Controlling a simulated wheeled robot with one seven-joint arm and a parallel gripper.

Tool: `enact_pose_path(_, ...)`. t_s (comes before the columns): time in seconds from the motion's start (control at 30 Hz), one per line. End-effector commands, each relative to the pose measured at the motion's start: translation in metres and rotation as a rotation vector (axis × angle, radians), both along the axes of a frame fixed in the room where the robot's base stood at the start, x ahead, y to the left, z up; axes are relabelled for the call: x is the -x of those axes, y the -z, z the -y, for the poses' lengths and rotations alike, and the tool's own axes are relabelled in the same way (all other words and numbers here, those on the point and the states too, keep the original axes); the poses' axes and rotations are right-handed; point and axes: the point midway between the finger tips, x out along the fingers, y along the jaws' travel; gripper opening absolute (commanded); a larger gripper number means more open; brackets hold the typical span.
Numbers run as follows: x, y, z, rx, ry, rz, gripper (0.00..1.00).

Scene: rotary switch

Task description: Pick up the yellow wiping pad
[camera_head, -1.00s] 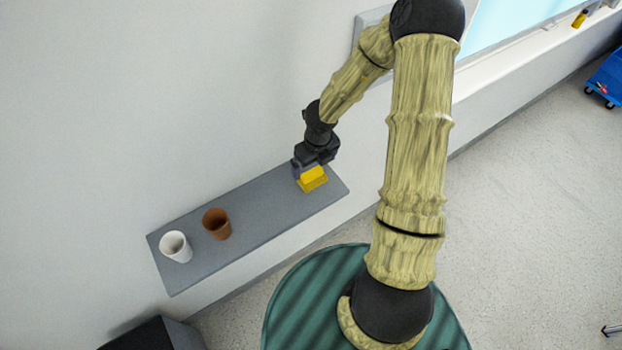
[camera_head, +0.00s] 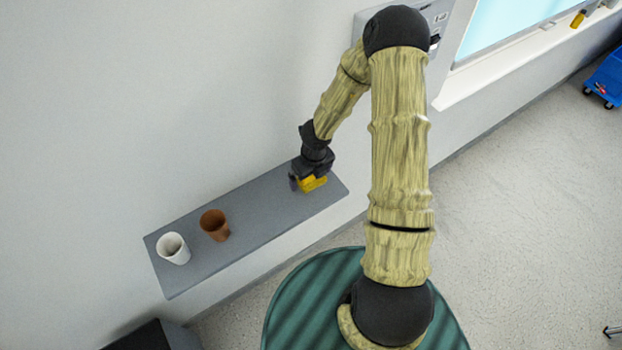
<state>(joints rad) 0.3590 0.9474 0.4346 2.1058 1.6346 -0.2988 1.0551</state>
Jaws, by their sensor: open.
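The yellow wiping pad (camera_head: 315,184) lies near the right end of the grey wall shelf (camera_head: 255,222). My gripper (camera_head: 307,184) is directly over it, pointing down, and covers much of its upper part. The jaws are open, with a dark finger showing at the pad's left side. The other finger is hidden, and I cannot tell whether either one touches the pad.
A brown cup (camera_head: 215,225) and a white cup (camera_head: 173,248) stand on the left part of the shelf. The shelf is clear between the brown cup and my gripper. The wall rises behind it. A grey panel (camera_head: 436,18) is on the wall at the top.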

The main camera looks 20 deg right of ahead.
Motion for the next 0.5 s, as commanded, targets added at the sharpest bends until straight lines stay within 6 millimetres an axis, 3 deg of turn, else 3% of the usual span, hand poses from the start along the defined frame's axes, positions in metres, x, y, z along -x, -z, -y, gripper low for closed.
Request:
enact_pose_path(0.43,0.0001,-0.0008,0.0014,0.001,0.003,0.000,1.00)
enact_pose_path(0.5,0.0000,-0.0008,0.0015,0.001,0.003,0.000,0.90)
